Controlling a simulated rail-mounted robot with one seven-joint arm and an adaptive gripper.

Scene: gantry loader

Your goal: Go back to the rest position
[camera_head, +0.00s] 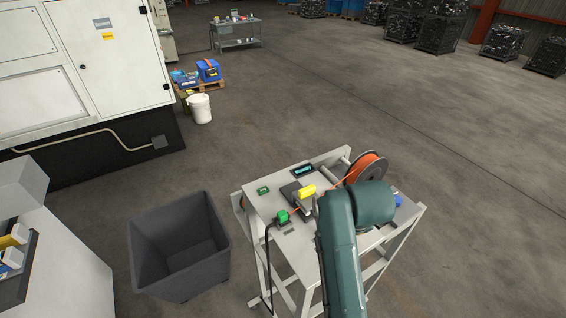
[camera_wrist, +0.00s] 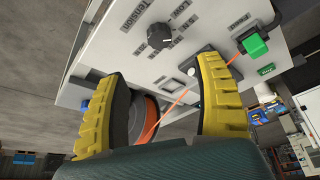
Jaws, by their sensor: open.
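My gripper (camera_wrist: 160,70) shows in the wrist view as two yellow ridged fingers spread apart, with nothing held between them. Past the fingers is the light panel of a machine, with a black knob (camera_wrist: 160,36) marked Tension. In the head view my teal arm reaches over the machine table (camera_head: 262,206) and covers part of its top. A small yellow piece (camera_head: 307,192) shows just left of the arm; I cannot tell if it is a finger of my gripper.
A dark open bin (camera_head: 180,245) stands left of the table. A white bucket (camera_head: 200,108) and loaded pallet (camera_head: 205,84) are farther back. Floor to the right is clear.

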